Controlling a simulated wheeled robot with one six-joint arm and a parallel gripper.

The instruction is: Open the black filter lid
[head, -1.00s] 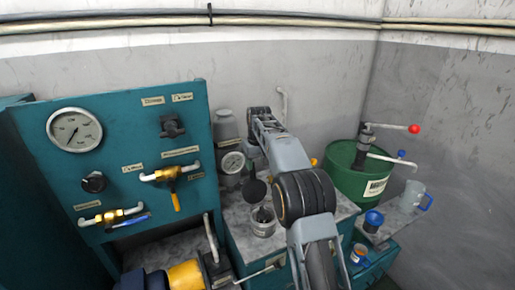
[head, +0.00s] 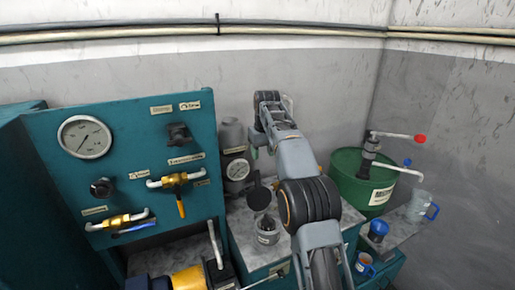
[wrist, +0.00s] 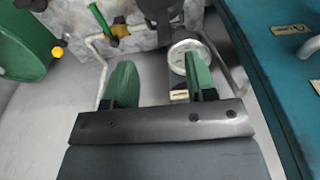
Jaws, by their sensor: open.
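A dark round disc (head: 258,197), which looks like the black filter lid, stands tilted up at the rim of a small grey canister (head: 267,230) on the teal cabinet. The canister's top looks open, with something dark inside. My gripper (wrist: 160,82) is open and empty, its two green fingers well apart. In the wrist view the right finger overlaps a round gauge (wrist: 184,56). I cannot make out the lid clearly there.
A grey bottle-shaped vessel with a gauge (head: 237,170) stands left of my gripper. The teal panel (head: 130,165) with valves is further left.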

